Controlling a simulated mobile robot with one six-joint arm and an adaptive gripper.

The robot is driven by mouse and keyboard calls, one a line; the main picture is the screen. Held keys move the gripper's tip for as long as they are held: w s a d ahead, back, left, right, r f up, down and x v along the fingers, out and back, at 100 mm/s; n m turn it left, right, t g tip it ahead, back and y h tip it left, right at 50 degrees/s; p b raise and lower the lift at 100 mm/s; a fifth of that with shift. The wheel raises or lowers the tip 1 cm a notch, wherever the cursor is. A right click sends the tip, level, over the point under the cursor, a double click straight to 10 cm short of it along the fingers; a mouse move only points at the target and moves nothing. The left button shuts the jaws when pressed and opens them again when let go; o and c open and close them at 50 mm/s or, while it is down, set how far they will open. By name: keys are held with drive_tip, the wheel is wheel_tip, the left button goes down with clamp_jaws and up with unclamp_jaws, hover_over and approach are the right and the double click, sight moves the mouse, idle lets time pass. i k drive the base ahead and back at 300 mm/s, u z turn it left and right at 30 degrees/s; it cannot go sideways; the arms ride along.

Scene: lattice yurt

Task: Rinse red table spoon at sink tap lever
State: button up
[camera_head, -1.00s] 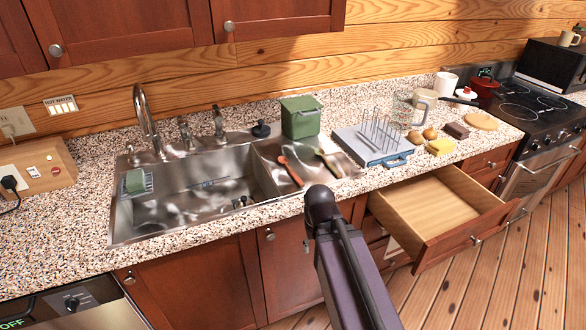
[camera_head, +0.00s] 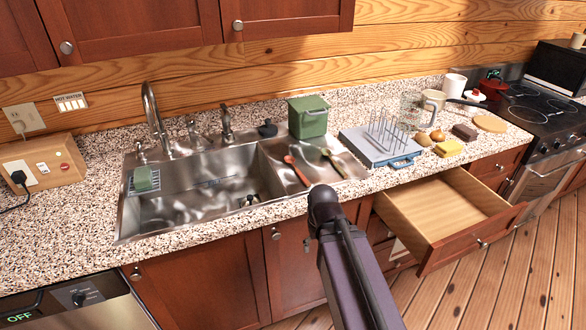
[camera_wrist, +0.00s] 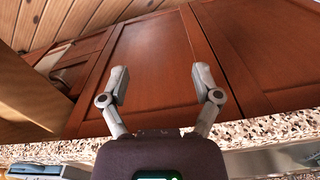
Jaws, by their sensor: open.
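A red spoon (camera_head: 297,168) lies on the drainboard section (camera_head: 275,158) at the right of the steel sink (camera_head: 196,172). A green-handled utensil (camera_head: 333,163) lies to its right. The curved sink tap (camera_head: 154,118) stands behind the basin, with two lever-like fittings (camera_head: 193,130) and (camera_head: 227,126) to its right. My gripper (camera_wrist: 160,82) shows in the wrist view with its two fingers spread and nothing between them. It faces the cabinet doors, apart from the spoon. In the head view my arm rises in front of the counter; the fingers are not visible there.
An open, empty-looking drawer (camera_head: 444,207) juts out at the right. A green bin (camera_head: 308,117) stands behind the drainboard. A blue-grey board with a wire rack (camera_head: 378,148) and food items sit to the right.

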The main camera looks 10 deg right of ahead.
sight(207, 138)
drive_tip(key=z, duration=0.3)
drive_tip(key=k, duration=1.15)
drive_tip(key=u, duration=0.65)
drive_tip(key=i, duration=0.95)
